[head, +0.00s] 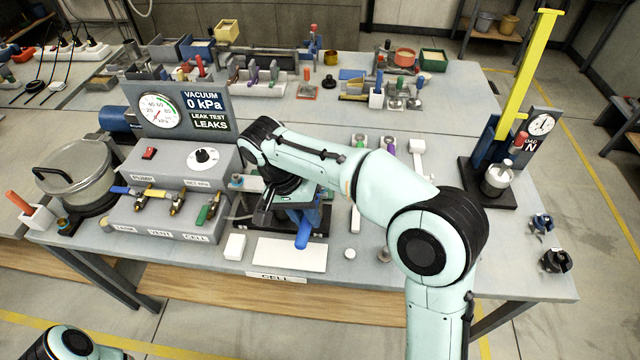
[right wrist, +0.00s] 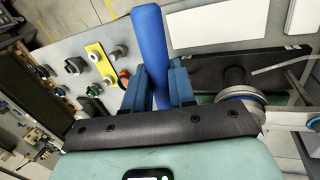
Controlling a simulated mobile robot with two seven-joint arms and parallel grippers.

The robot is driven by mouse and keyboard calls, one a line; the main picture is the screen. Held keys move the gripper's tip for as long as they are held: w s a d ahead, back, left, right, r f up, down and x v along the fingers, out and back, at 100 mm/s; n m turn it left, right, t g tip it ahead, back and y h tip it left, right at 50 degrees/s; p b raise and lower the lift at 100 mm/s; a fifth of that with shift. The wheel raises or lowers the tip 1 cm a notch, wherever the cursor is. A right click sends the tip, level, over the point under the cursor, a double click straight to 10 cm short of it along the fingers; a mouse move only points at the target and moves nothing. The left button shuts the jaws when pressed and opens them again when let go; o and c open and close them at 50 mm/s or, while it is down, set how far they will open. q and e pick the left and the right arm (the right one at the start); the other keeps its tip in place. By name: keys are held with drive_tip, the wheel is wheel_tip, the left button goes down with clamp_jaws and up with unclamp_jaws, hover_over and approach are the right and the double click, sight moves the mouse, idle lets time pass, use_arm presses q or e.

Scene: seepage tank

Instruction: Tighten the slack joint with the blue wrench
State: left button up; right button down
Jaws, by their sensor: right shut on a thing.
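My right gripper (head: 288,200) is low over the cell stand at the front middle of the bench, shut on the blue wrench (head: 303,230). In the right wrist view the wrench's thick blue handle (right wrist: 149,35) stands between the two blue fingers of the gripper (right wrist: 156,75). The wrench's jaw end is hidden under my gripper. A round metal fitting (right wrist: 243,97) on the cell's black base (right wrist: 205,68) is just right of the fingers. Which joint is slack, and whether the wrench sits on it, I cannot tell. My left gripper is out of view.
The grey pump box (head: 165,190) with its valves stands left of my gripper. A gauge panel (head: 178,108) behind it reads 0 kPa. A white plate (head: 290,255) and a white block (head: 235,246) lie in front. A yellow-levered load stand (head: 515,90) is at the right.

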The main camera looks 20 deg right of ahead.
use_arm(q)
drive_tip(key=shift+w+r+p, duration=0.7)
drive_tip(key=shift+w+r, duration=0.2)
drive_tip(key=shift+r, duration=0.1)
use_arm(e)
drive_tip(key=shift+r, duration=0.85)
idle(1.0)
drive_tip(key=shift+r, duration=0.1)
drive_tip(key=shift+r+p, duration=0.3)
drive_tip(key=shift+r, duration=0.15)
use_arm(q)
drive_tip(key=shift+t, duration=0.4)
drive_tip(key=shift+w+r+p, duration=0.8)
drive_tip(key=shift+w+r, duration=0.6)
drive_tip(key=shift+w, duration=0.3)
use_arm(e)
drive_tip(key=shift+r, duration=1.5)
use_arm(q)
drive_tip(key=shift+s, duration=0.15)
use_arm(e)
drive_tip(key=shift+s, duration=0.1)
drive_tip(key=shift+f, duration=0.1)
